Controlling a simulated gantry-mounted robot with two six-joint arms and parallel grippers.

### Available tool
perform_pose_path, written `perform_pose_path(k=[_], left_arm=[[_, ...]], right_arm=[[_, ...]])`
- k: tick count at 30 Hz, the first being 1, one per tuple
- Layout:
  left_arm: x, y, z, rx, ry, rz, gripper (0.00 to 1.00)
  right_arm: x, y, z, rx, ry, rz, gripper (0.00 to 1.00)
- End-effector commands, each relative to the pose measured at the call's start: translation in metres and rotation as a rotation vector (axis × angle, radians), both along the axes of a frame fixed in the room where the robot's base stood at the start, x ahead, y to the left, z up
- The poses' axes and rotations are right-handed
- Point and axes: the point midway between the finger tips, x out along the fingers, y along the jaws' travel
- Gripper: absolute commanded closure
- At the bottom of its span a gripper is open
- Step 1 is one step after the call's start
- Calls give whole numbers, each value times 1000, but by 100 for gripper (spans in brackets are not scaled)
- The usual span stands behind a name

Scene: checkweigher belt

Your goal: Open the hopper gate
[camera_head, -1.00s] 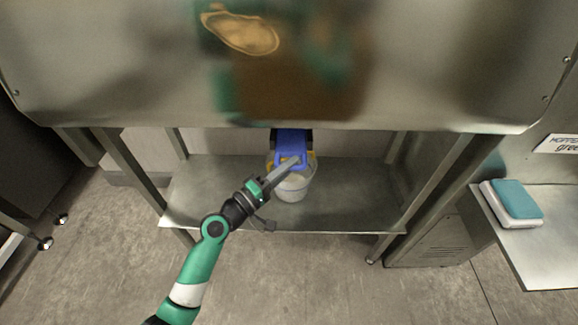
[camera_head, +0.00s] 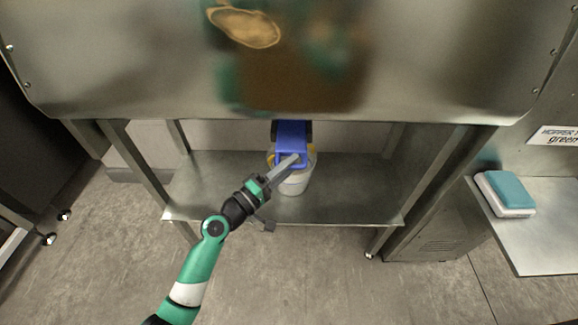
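The hopper gate (camera_head: 291,137) is a blue flap with a looped handle at its lower end, under the front edge of the large steel hopper (camera_head: 420,75). My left gripper (camera_head: 293,162) reaches up from the lower left, its grey fingers at the blue handle. They overlap the handle in this view; I cannot tell whether they are closed on it. A white bucket (camera_head: 294,186) with yellow on its rim stands below the gate, partly hidden by the gripper and handle. My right gripper is not in view.
A steel shelf (camera_head: 355,190) with legs carries the bucket. At the right, a side table (camera_head: 550,220) holds a teal-and-white block (camera_head: 506,193), below a partly visible sign (camera_head: 556,137). The tiled floor in front is clear.

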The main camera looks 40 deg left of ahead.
Motion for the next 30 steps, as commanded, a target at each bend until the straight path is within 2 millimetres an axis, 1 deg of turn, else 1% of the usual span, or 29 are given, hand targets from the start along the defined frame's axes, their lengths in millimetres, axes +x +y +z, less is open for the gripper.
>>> perform_pose_path(k=[9, 11, 13, 17, 21, 24, 27, 30], left_arm=[[0, 0, 0, 0, 0, 1, 50], [-3, 0, -1, -1, 1, 1, 50], [-10, 1, -2, -2, 2, 1, 50], [-35, 2, -4, -2, 3, 3, 50], [-69, 4, -9, -2, 3, 4, 50], [-91, 4, -11, -1, 3, 4, 50], [-106, 5, -14, -1, 2, 4, 50], [-114, 4, -14, 0, 1, 1, 50]], right_arm=[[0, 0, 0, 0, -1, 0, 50], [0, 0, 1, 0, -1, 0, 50], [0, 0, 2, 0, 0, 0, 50], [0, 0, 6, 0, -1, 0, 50], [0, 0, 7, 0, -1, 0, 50], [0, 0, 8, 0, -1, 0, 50], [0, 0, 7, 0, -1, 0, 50], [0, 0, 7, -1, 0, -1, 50]])
